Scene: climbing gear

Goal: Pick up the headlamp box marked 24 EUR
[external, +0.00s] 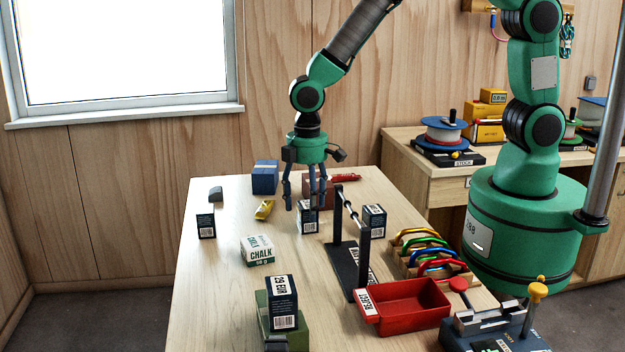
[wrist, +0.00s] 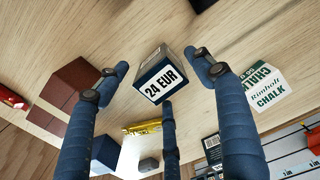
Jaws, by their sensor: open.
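The headlamp box marked 24 EUR (wrist: 160,83) is dark blue with a white label and sits on the table, centred between my fingers in the wrist view. Another dark box, marked 29 EUR (external: 282,290), stands on a green block at the front. More dark boxes stand at the left (external: 206,226) and right (external: 374,219).
A black stand with a bar (external: 350,240) is just right of the gripper. A chalk box (external: 257,250), a yellow item (external: 264,209) and a blue block (external: 265,177) lie left. A red reject tray (external: 410,305) and coloured carabiners (external: 430,255) are at the right.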

